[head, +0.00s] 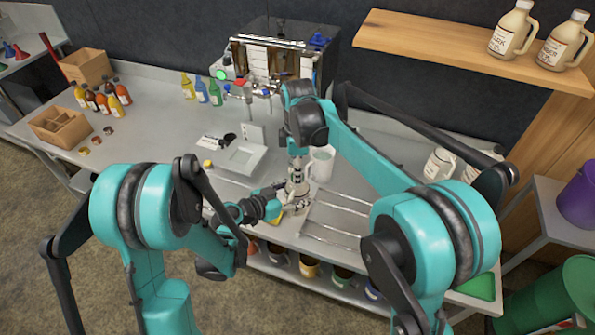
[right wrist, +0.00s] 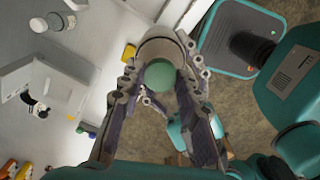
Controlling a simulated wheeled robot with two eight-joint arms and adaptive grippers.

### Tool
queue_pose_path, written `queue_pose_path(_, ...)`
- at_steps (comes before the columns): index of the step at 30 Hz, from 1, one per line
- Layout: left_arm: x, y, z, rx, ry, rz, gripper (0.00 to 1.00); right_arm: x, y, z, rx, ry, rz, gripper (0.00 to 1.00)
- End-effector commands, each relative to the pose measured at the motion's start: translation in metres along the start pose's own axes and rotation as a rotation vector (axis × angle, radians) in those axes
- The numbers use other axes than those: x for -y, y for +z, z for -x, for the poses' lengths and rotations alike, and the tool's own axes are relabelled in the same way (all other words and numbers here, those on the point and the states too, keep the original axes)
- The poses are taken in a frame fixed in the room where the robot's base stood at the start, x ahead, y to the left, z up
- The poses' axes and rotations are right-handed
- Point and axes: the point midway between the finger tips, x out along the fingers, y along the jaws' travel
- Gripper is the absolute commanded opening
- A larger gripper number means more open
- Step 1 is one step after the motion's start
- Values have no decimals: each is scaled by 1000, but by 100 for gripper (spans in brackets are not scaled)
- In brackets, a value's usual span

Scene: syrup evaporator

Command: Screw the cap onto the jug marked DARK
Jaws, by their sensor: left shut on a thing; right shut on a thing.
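A pale jug (head: 297,189) stands at the front edge of the steel counter in the head view, mostly hidden by my grippers. Its label cannot be read. My left gripper (head: 284,197) is shut on the jug from the left side. My right gripper (head: 298,178) points down above it. In the right wrist view, a round green cap (right wrist: 160,75) sits between the fingers of my right gripper (right wrist: 160,88), which is shut on it. The cap lies over the jug's pale body (right wrist: 161,45); whether it touches the neck cannot be told.
A white pitcher (head: 321,163) stands close behind the jug. A scale (head: 241,158) is to the left, a slatted rack (head: 335,222) to the right. Two jugs, one seemingly labelled DARK (head: 511,30), stand on the wooden shelf (head: 440,43). Bottles (head: 103,97) are far left.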

Motion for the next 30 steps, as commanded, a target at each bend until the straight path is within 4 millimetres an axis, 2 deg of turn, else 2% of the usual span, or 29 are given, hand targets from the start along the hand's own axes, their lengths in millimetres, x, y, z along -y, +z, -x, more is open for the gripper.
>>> queue_pose_path(4, 0, 0, 0, -1, 1, 1, 0, -1, 0, 0, 0, 2, -48, 0)
queue_pose_path(7, -1, 0, 0, -1, 1, 1, 0, -1, 0, 0, 0, 2, -199, 0)
queue_pose_path(24, -1, 0, 0, -1, 2, 0, 0, -1, 0, -1, 1, 4, -1596, 0)
queue_pose_path(27, -1, 0, 0, -1, 2, 0, 0, -1, 0, -1, 1, 5, -1804, 0)
queue_pose_path(30, -1, 0, 0, -1, 2, 0, 0, -1, 0, -1, 1, 5, -1918, 0)
